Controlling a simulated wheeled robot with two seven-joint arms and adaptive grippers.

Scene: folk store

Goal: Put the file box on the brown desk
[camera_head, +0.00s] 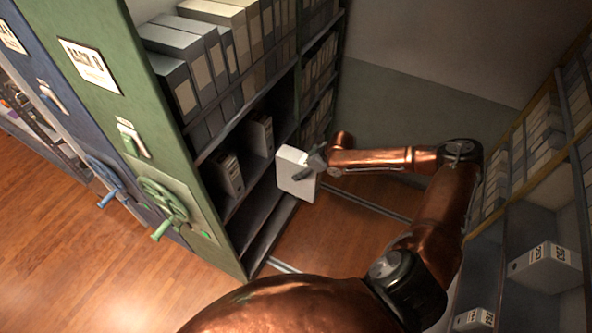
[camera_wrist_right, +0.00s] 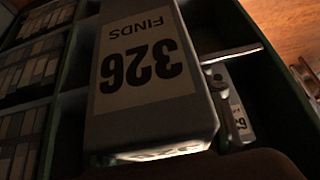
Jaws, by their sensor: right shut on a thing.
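A pale file box (camera_head: 297,174) is held by my right gripper (camera_head: 312,164) in front of the open shelves of the green-ended rack. In the wrist view the file box (camera_wrist_right: 140,75) fills the middle, with a label reading "FINDS" and "326" upside down. My right gripper is shut on it, and its fingers are partly hidden. The box appears clear of the shelf, though the exact gap cannot be told. My left gripper is not in view. No brown desk shows.
The green rack (camera_head: 165,185) with a hand wheel (camera_head: 163,203) stands at left, its shelves holding several boxes (camera_head: 229,174). Another shelf unit (camera_head: 535,235) with white boxes (camera_head: 545,266) stands at right. A narrow wooden-floored aisle (camera_head: 340,240) with rails lies between.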

